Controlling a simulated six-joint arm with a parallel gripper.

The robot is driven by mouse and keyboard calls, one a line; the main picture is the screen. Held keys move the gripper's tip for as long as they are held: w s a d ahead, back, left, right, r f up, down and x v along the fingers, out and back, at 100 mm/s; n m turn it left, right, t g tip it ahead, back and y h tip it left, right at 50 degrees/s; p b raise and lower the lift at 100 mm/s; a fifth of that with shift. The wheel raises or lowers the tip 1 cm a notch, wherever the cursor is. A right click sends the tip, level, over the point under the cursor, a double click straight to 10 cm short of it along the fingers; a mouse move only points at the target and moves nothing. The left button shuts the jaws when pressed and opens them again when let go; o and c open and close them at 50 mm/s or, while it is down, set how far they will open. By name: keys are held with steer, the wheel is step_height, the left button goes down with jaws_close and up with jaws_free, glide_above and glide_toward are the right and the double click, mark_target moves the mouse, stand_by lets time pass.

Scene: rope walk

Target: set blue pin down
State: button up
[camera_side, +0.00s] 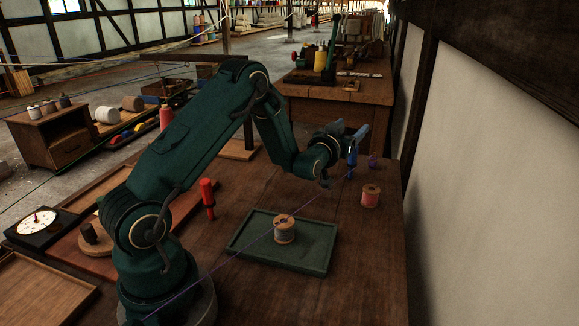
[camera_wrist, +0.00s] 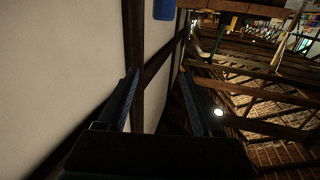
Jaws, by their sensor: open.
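The blue pin (camera_side: 352,159) is upright near the far right of the dark wooden bench (camera_side: 345,285), just below and beside my gripper. My gripper (camera_side: 350,133) is open at the end of the outstretched arm. In the wrist view its two fingers (camera_wrist: 161,88) are apart with nothing between them.
A red pin (camera_side: 207,198) stands left. A small purple thing (camera_side: 374,160) lies beside the blue pin. A pale wall (camera_side: 490,180) bounds the right side.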

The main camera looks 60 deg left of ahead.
mark_target(352, 162)
step_height(352, 162, down, 7)
steer(key=shift+r, duration=0.1)
steer(key=x, duration=0.7)
steer(key=shift+w, duration=0.2)
stand_by(0.3)
steer(key=shift+r, duration=0.15)
jaws_close()
